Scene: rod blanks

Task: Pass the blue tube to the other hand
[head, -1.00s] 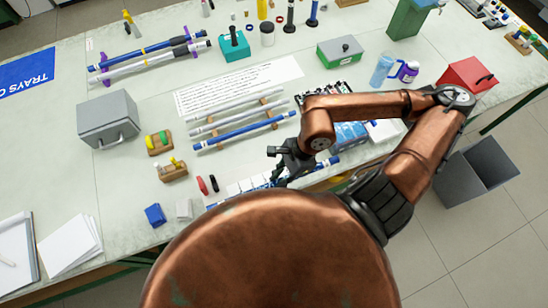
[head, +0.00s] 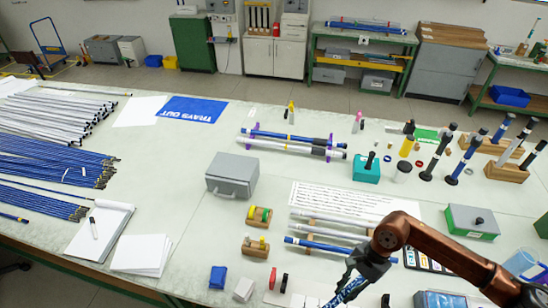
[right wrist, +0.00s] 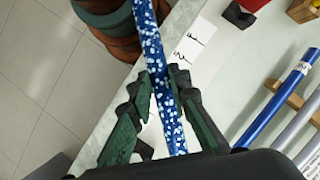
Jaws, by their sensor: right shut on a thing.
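My right gripper (head: 362,276) is shut on a blue tube with white speckles (head: 344,293), near the table's front edge. In the right wrist view the speckled tube (right wrist: 152,45) runs lengthwise between the two dark green fingers (right wrist: 160,115). In the head view its lower end is cut off by the picture's bottom edge. A plain blue tube (head: 320,246) lies on a wooden rack beside pale tubes, just left of the gripper; it also shows in the right wrist view (right wrist: 268,110). My left gripper is not in view.
A grey metal box (head: 232,176), small wooden blocks (head: 255,246), a blue block (head: 217,277) and white paper (head: 142,255) stand or lie left of the gripper. Bundles of blue rods (head: 50,160) cover the far left. A printed sheet (head: 350,203) lies behind the rack.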

